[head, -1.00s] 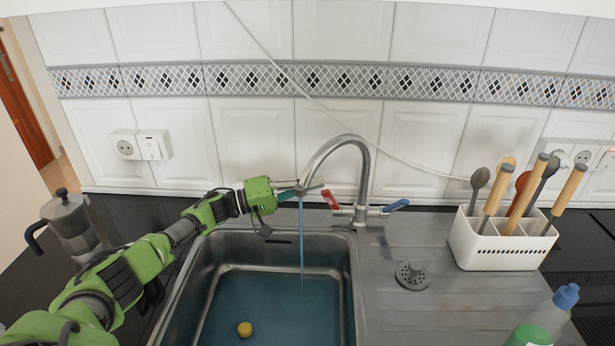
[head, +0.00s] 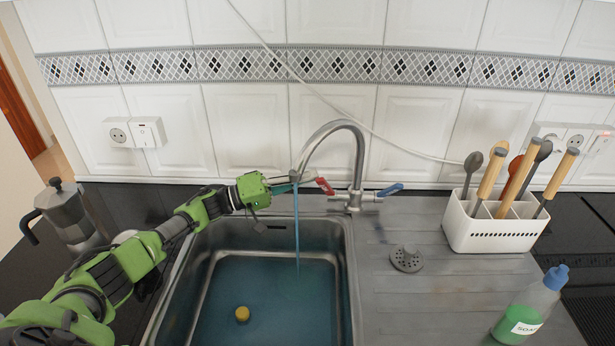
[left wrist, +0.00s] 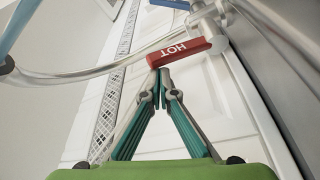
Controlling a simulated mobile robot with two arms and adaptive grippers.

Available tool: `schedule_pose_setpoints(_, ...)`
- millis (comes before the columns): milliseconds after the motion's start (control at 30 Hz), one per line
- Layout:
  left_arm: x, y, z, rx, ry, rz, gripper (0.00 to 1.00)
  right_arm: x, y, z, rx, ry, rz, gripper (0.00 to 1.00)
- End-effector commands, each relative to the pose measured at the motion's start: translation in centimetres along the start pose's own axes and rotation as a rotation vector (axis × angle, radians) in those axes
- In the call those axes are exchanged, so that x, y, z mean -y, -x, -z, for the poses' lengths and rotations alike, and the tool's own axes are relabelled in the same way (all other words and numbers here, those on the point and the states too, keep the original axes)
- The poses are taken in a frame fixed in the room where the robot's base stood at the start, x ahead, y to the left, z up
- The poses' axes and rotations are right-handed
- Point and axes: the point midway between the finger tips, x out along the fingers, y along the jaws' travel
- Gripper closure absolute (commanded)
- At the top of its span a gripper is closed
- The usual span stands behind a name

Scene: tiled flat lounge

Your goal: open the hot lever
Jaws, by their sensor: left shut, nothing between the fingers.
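The hot lever (head: 325,186) is a red handle on the left side of the chrome tap (head: 355,165). In the left wrist view the lever (left wrist: 188,51) reads "HOT". My left gripper (head: 306,178) reaches in from the left under the spout, its fingers shut and empty. In the left wrist view its closed fingertips (left wrist: 160,74) are right by the lever's free end; I cannot tell if they touch. A blue stream of water (head: 297,235) falls from the spout past the fingers. My right gripper is not in view.
The blue lever (head: 389,190) is on the tap's right. The sink (head: 346,270) holds blue water and a yellow object (head: 242,314). A moka pot (head: 66,215) stands left, a white utensil holder (head: 495,240) and soap bottle (head: 528,310) right. The drainboard (head: 385,300) is mostly clear.

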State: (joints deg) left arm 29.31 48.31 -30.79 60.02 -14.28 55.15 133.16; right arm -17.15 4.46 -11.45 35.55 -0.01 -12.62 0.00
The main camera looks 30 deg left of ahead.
Motion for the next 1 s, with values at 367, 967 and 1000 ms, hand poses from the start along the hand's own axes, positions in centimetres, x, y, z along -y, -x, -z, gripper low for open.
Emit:
schedule_pose_setpoints(367, 0.4, 0.9, -2.6, 0.001, -0.276, -0.097, 1.00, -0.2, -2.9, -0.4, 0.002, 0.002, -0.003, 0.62)
schedule_pose_setpoints(967, 0.7, 1.6, -4.7, 0.002, -0.354, -0.124, 1.00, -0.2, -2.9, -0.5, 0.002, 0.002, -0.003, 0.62)
schedule_pose_setpoints(1000, 0.7, 1.6, -4.7, 0.002, -0.354, -0.124, 1.00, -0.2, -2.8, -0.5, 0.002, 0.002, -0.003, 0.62)
